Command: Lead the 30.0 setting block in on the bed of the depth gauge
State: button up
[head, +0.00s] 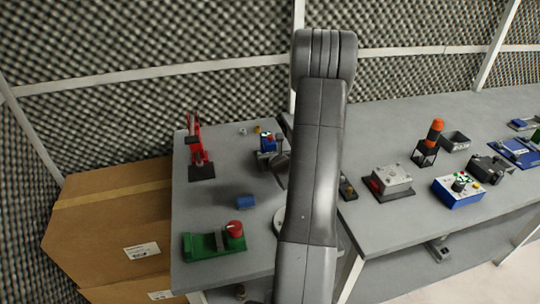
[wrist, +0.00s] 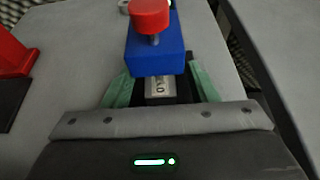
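The depth gauge (wrist: 155,56) shows in the wrist view as a blue body with a red knob above it, at the top middle. In the head view the gauge (head: 267,142) stands near the back of the left table, partly behind my arm. The 30.0 setting block (wrist: 160,88) is a small light-metal piece with dark digits, only partly readable, just below the blue body. My gripper (wrist: 160,90) has its green fingers on both sides of the block, with dark strips between; it looks shut on it. The bed under the block is mostly hidden.
A red stand (head: 199,150) is left of the gauge. A blue cylinder (head: 246,201) and a green fixture with a red knob (head: 215,241) are nearer the front. The right table holds a grey metal box (head: 390,181) and several devices. Bare tabletop lies around the blue cylinder.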

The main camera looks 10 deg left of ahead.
jog(key=b+v, duration=0.1)
jog(key=v, duration=1.2)
jog(key=shift+s+d, duration=0.2)
jog(key=shift+s, duration=0.2)
jog(key=p+x, duration=0.1)
jog(key=x, duration=1.3)
jog(key=shift+r, duration=0.15)
jog(key=shift+s+d, duration=0.2)
jog(key=shift+s, duration=0.15)
